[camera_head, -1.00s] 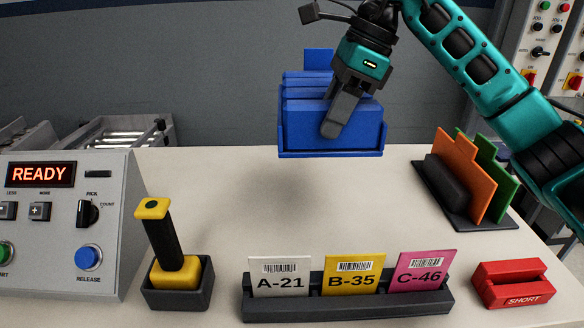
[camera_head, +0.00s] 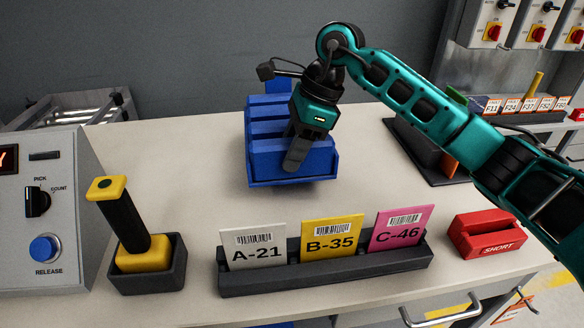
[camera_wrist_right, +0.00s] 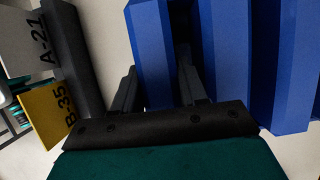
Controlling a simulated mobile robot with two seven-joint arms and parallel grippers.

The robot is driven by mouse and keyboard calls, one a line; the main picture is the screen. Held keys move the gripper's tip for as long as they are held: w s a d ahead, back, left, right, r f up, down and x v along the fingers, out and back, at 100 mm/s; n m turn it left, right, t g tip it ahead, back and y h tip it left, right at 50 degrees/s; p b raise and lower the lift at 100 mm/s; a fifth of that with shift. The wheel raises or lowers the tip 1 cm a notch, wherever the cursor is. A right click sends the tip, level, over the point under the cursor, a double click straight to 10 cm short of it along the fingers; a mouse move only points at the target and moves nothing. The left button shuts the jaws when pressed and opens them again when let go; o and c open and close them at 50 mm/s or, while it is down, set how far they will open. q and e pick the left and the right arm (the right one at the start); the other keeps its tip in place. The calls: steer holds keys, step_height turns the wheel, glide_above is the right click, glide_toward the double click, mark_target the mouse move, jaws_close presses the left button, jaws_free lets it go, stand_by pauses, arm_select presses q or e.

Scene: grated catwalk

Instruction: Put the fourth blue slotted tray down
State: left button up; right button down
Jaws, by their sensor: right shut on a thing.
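The blue slotted tray (camera_head: 266,163), with several upright ridges, is near the middle of the table in the head view. My right gripper (camera_head: 293,164) is above its near end, one finger down against the near blue block. In the right wrist view the fingers (camera_wrist_right: 157,90) are on either side of a blue wall (camera_wrist_right: 152,45) of the tray, shut on it. The tray looks level and is at or just above the tabletop; I cannot tell whether it touches. My left gripper is not in view.
A control box (camera_head: 45,215) is at left; a dark rack (camera_head: 425,150) is behind my arm. The table left of the tray is bare.

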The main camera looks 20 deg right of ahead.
step_height(320, 180, down, 4)
steer(key=shift+f, duration=0.15)
steer(key=c, duration=0.6)
jaws_free()
steer(key=v, duration=1.2)
steer(key=shift+s, duration=0.1)
